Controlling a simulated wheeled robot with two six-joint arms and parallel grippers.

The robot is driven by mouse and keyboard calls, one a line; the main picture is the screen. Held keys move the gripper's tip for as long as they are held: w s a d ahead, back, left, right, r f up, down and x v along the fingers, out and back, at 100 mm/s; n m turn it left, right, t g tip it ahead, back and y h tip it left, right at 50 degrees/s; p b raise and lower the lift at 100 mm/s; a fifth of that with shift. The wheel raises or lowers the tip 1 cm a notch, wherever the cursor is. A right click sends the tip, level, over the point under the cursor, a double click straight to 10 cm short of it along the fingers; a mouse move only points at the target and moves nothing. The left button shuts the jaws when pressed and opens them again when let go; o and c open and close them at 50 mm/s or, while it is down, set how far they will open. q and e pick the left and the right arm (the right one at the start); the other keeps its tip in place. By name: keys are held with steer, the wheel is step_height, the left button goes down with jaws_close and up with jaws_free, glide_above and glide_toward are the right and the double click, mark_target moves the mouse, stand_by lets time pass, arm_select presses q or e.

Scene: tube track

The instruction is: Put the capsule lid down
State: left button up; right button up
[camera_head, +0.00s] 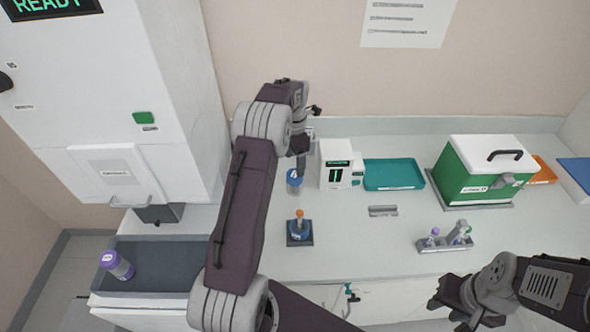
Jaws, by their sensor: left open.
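The capsule lid, a small blue piece with a pale label (295,179), is on the white counter behind the capsule base. My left gripper (302,160) is open right above and behind it; the arm hides part of the gripper, and I cannot tell whether a finger touches the lid. The blue capsule base (300,231) stands upright in a dark square holder, with an orange-capped tube (299,214) sticking up from it. My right gripper (452,306) hangs low at the front right, away from these things; its jaw opening is unclear.
A purple-ended capsule (117,264) lies in the dark tray (150,284) at left, below the white machine (110,90). Behind stand a small white device (335,170), a teal tray (394,174) and a green box (480,172). A tube rack (447,243) stands at right.

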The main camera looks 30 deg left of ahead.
arm_select(q)
steer(key=s+d+m, duration=0.7)
steer(key=s+m, duration=0.4)
steer(key=m, duration=0.3)
steer(key=s+d+m+t, duration=0.1)
steer(key=s+d+m, duration=0.7)
steer(key=s+m, duration=0.4)
steer(key=shift+m, duration=1.2)
steer(key=shift+s, duration=0.1)
